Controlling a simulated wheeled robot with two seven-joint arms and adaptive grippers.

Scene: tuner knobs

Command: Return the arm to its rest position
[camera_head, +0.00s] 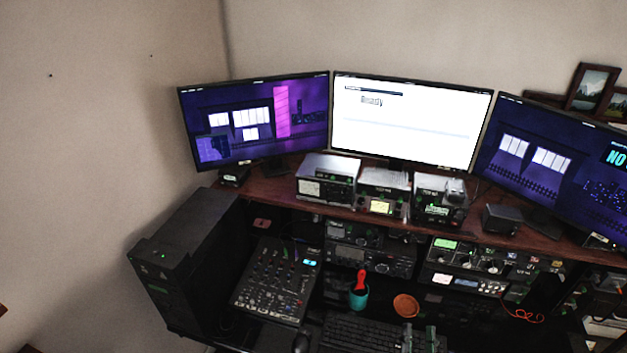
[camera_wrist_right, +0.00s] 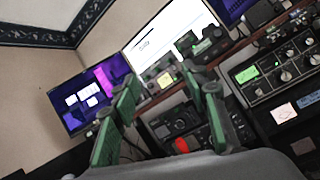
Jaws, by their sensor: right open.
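My right gripper (camera_head: 419,339) shows at the bottom edge of the head view, its two green-tipped fingers apart over the black keyboard (camera_head: 365,335). In the right wrist view the gripper (camera_wrist_right: 163,88) is open, with nothing between its fingers. The rest of my right arm is out of the head view. The tuner radios stand beyond the gripper: a unit with a green display and several knobs (camera_head: 478,257) at right, also large in the right wrist view (camera_wrist_right: 282,70), and a black radio (camera_head: 368,262) left of it. My left gripper is not in view.
Three monitors (camera_head: 410,118) stand on the wooden shelf (camera_head: 290,205) with small radios (camera_head: 327,180). Below are a mixer (camera_head: 278,283), a teal cup (camera_head: 358,298) with a red-handled thing, and an orange round dish (camera_head: 406,305). A black tower (camera_head: 185,255) stands left. The far left is bare wall.

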